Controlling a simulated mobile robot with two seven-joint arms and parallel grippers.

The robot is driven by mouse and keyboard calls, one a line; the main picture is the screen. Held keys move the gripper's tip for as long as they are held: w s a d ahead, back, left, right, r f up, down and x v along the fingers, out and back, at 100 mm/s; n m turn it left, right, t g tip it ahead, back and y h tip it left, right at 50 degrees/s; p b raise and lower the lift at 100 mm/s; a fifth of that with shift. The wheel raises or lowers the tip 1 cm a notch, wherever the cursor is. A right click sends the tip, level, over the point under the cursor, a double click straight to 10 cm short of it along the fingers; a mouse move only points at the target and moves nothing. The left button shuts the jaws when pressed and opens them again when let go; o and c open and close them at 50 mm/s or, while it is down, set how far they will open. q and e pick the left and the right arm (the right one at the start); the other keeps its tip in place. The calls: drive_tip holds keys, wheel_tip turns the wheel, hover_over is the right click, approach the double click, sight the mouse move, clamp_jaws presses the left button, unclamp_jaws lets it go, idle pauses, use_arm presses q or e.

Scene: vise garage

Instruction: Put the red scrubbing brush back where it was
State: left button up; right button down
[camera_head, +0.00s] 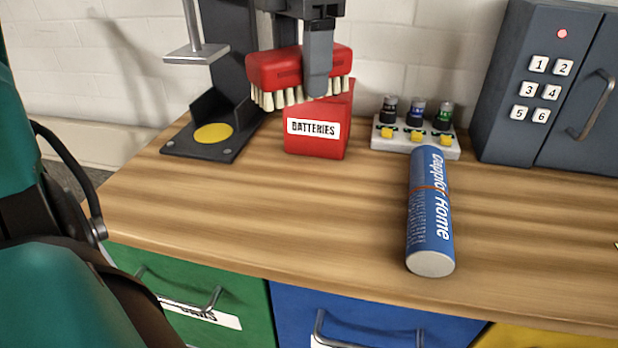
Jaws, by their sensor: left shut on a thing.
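The red scrubbing brush (275,72) is held up in the air at the top middle of the head view, its pale bristles pointing down. My left gripper (319,88) is shut on the brush from above; its near finger covers part of the brush's right side. The brush hangs in front of or above a red box labelled BATTERIES (315,142) and hides the box's upper part. I cannot tell whether the bristles touch the box. My right gripper is not in view.
A dark stand with a yellow disc (214,133) is left of the box. A white holder (416,143) with several small bottles is right of it. A blue cylinder (430,210) lies on the wooden bench (260,215). A grey keypad cabinet (545,90) stands at right.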

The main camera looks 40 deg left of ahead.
sight(303, 194)
use_arm(q)
wheel_tip(303, 194, down, 16)
drive_tip(key=b, duration=0.3)
drive_tip(key=shift+f, duration=0.1)
drive_tip(key=shift+f+b, duration=0.15)
drive_tip(key=shift+b, duration=0.25)
drive_tip(key=o, duration=0.9)
drive_tip(key=shift+o, duration=0.2)
drive_tip(key=shift+r+p, duration=0.35)
wheel_tip(303, 194, up, 12)
drive_tip(key=p, duration=0.2)
drive_tip(key=shift+f+p, duration=0.2)
drive_tip(key=shift+p, duration=0.1)
